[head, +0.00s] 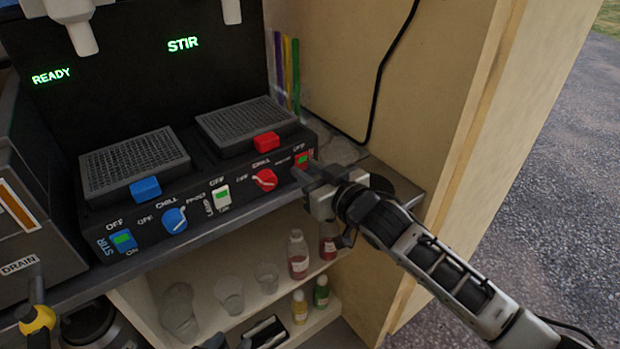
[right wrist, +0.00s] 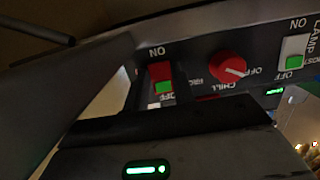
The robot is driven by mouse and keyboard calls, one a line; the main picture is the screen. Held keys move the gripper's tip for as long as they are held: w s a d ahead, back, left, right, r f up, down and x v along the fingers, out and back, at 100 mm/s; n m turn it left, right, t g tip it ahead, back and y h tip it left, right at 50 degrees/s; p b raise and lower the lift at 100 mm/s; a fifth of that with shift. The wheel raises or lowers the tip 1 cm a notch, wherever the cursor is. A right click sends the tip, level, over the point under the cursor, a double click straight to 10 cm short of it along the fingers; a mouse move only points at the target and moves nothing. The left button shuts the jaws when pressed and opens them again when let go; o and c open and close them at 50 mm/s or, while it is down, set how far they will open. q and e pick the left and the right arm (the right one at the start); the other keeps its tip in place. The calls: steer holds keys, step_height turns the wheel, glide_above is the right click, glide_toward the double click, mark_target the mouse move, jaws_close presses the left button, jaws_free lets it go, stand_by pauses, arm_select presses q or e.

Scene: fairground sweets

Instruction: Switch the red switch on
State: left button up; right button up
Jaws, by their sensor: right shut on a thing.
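The red switch (head: 302,160) is at the right end of the machine's front panel, with OFF printed above it. Its green patch is at the OFF end in the head view. The right wrist view shows the red switch (right wrist: 161,77) upside down, again with green on the OFF side and red on the ON side. My right gripper (head: 309,177) is at the switch, its dark fingers shut on it; they partly hide its lower end.
The panel also has a red chill knob (head: 265,180), a white lamp switch (head: 222,197), a blue knob (head: 174,220) and a blue stir switch (head: 123,240). Cups and small bottles (head: 298,254) stand on shelves below. A wooden wall (head: 430,110) is close on the right.

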steer(key=o, duration=1)
steer(key=v, duration=1.6)
steer(key=shift+r, duration=0.15)
steer(key=s+d+f+m+g+h, duration=0.3)
steer(key=s+d+f+g+h, duration=0.3)
steer(key=s, duration=0.4)
steer(key=s+d+f+m+g+h, duration=0.2)
steer(key=s+d+f+g+h, duration=0.25)
steer(key=s+f, duration=0.55)
steer(key=w+a+t+y, duration=0.1)
steer(key=w+a+t, duration=0.1)
steer(key=w+a+t+y+p, duration=0.1)
steer(key=w+a+t+y, duration=0.1)
steer(key=t, duration=0.1)
steer(key=w+a+f+t+y, duration=0.1)
steer(key=w+a+t, duration=0.1)
steer(key=t, duration=0.1)
steer(key=shift+w+p, duration=0.1)
steer(key=shift+p, duration=0.2)
